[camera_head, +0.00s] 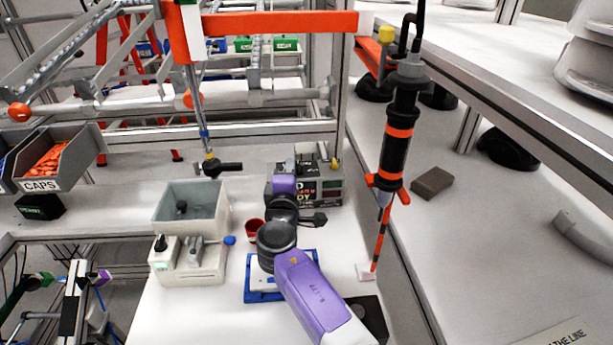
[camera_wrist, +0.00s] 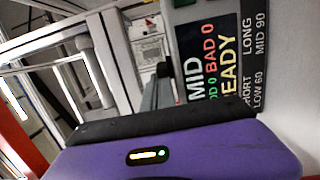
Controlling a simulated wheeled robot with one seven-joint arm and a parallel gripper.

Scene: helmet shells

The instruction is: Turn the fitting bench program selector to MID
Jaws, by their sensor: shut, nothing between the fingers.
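The fitting bench's grey control box (camera_head: 330,185) stands at the back of the white bench in the head view, partly behind my arm. In the wrist view its dark display (camera_wrist: 207,60) appears turned sideways and reads MID, GOOD 0, BAD 0 and READY. A dark label (camera_wrist: 258,50) beside it reads SHORT, LONG, LOW 60 and MID 90. My gripper (camera_wrist: 163,75) is shut and empty, with its fingers close to the box beside the display. The selector knob is not clearly visible, so I cannot tell whether the fingers touch it.
A grey open bin (camera_head: 190,208) and a cream fixture with levers (camera_head: 187,262) stand left of my arm. A red cup (camera_head: 254,230) and blue frame (camera_head: 262,288) are close to it. A black and orange hanging tool (camera_head: 397,140) is at right.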

